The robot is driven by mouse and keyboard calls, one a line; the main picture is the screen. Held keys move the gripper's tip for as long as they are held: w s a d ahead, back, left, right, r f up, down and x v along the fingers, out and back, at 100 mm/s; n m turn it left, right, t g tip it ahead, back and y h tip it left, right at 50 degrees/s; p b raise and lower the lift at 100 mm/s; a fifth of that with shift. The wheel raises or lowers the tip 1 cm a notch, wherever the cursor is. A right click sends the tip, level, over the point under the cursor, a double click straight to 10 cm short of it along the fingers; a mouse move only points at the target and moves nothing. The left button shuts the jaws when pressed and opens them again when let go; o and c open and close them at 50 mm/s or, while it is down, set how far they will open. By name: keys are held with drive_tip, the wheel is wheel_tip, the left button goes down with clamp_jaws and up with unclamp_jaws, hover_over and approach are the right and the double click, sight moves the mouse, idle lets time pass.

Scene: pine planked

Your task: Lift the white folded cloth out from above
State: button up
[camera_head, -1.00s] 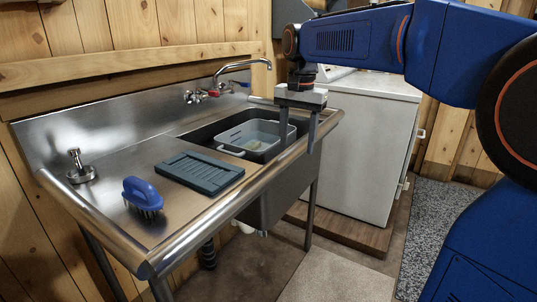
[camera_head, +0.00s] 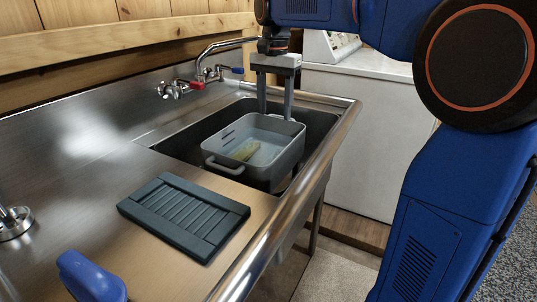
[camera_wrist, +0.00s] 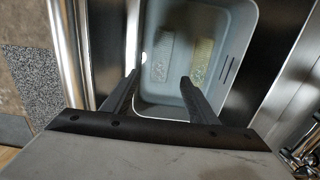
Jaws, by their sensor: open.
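The white folded cloth (camera_wrist: 162,56) shows in the wrist view as a pale strip on the floor of a grey plastic tub (camera_wrist: 232,14). A yellow-green sponge-like thing (camera_wrist: 203,60) lies beside it, to the right. My gripper (camera_head: 275,118) points down at the tub's far side, open and empty. In the wrist view its fingertips (camera_wrist: 159,77) are apart, with the cloth just beyond them.
The tub's walls and handle surround the cloth. The faucet (camera_head: 215,48) stands behind the basin, left of my gripper. A dark ribbed board (camera_head: 184,214) and a blue brush (camera_head: 88,277) lie on the steel drainboard. A white appliance (camera_head: 360,140) stands beyond the sink.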

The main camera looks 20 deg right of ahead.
hover_over(273, 156)
drive_tip(key=s, duration=0.2)
wheel_tip(273, 156, down, 12)
drive_tip(key=shift+a+r, duration=0.1)
drive_tip(key=shift+a, duration=0.05)
drive_tip(key=shift+w+f, duration=0.2)
drive_tip(key=shift+f, duration=2.55)
drive_tip(key=c, duration=0.8)
drive_tip(key=shift+r, duration=0.1)
drive_tip(key=shift+c, duration=0.2)
